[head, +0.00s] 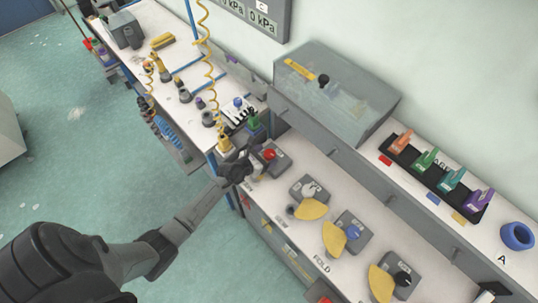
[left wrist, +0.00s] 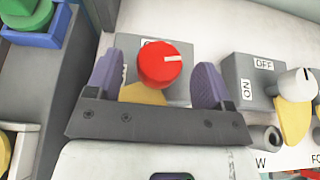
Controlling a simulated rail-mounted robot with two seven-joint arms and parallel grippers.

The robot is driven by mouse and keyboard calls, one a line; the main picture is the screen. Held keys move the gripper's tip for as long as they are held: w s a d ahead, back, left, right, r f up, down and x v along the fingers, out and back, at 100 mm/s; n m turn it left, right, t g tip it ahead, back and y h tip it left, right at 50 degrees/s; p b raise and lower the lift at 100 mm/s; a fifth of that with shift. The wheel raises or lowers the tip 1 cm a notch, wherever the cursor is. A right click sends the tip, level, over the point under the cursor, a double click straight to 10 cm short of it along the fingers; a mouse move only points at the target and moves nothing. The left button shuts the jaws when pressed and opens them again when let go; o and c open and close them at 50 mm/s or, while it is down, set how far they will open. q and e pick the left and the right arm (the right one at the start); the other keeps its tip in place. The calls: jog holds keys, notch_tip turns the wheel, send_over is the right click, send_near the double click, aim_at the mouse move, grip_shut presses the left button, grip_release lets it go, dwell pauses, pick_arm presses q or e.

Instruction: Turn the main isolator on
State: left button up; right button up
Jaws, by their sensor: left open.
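In the left wrist view the red knob (left wrist: 156,66) carries a white mark pointing right. A label above it is partly hidden by the knob, and one at its left is mostly hidden by a finger. A yellow plate (left wrist: 143,94) shows below the knob. My left gripper (head: 246,163) is open, its purple fingers (left wrist: 160,80) on either side of the knob in that view. Contact cannot be told. My right gripper is not in view.
Beside it stand more grey switch boxes: one with a white knob (left wrist: 302,84) and OFF and ON labels, one with a blue knob (head: 352,232) and one with a black knob (head: 402,278). A clear-covered grey box (head: 335,90) sits on the raised shelf behind.

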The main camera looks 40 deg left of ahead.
pick_arm(q)
jog(key=shift+x, duration=1.05)
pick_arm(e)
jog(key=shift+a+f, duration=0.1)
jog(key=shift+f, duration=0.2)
pick_arm(q)
jog(key=shift+c, duration=0.4)
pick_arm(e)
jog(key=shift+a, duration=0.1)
